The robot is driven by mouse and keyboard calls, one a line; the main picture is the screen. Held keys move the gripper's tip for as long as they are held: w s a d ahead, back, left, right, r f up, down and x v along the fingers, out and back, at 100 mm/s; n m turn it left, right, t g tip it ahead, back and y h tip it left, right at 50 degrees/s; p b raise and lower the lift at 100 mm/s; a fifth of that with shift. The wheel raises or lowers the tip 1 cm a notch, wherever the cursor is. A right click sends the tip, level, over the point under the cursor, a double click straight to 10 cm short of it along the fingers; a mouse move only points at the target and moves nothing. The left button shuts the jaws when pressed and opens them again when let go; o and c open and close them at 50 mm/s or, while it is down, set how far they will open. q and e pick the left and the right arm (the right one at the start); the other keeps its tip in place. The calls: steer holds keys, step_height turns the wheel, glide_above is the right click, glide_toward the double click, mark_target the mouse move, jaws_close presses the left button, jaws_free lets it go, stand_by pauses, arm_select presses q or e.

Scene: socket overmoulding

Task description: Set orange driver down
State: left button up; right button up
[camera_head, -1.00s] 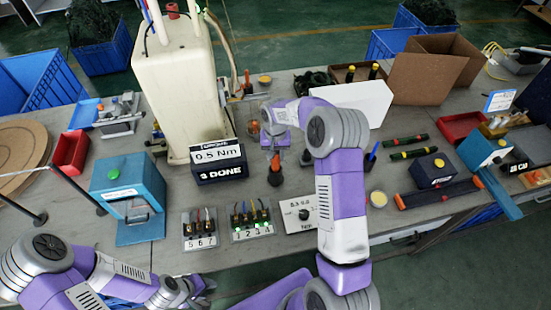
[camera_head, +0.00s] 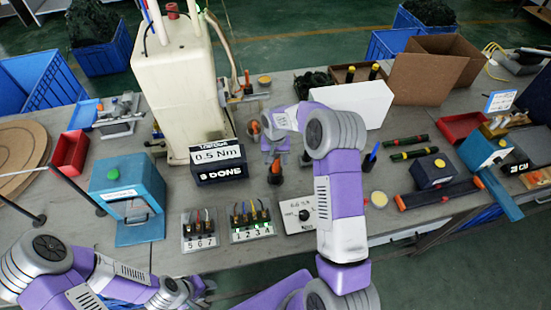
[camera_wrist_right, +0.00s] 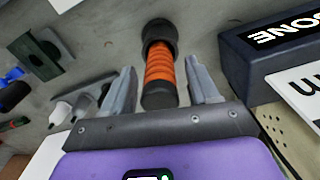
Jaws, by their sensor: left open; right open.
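The orange driver (camera_wrist_right: 160,68), with a ribbed orange grip and black ends, is between the spread fingers of my right gripper (camera_wrist_right: 163,88) in the right wrist view. Gaps show on both sides of its grip. In the head view the driver (camera_head: 275,177) is at the table's middle, its dark end low and its upper part partly hidden by my right gripper (camera_head: 271,148). I cannot tell exactly how its end meets the table. My left gripper (camera_head: 203,287) is open and empty by the table's front edge, far from the driver.
The 0.5 Nm box (camera_head: 219,165) stands close left of the driver, before the cream machine (camera_head: 175,85). Two wired socket plates (camera_head: 252,222) and a dial plate (camera_head: 304,213) lie in front. A white box (camera_head: 360,101) stands behind right. Bare table shows left of the plates.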

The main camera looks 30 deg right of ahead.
step_height(320, 180, up, 12)
steer(key=shift+r+p, duration=0.2)
steer(key=shift+p, duration=0.4)
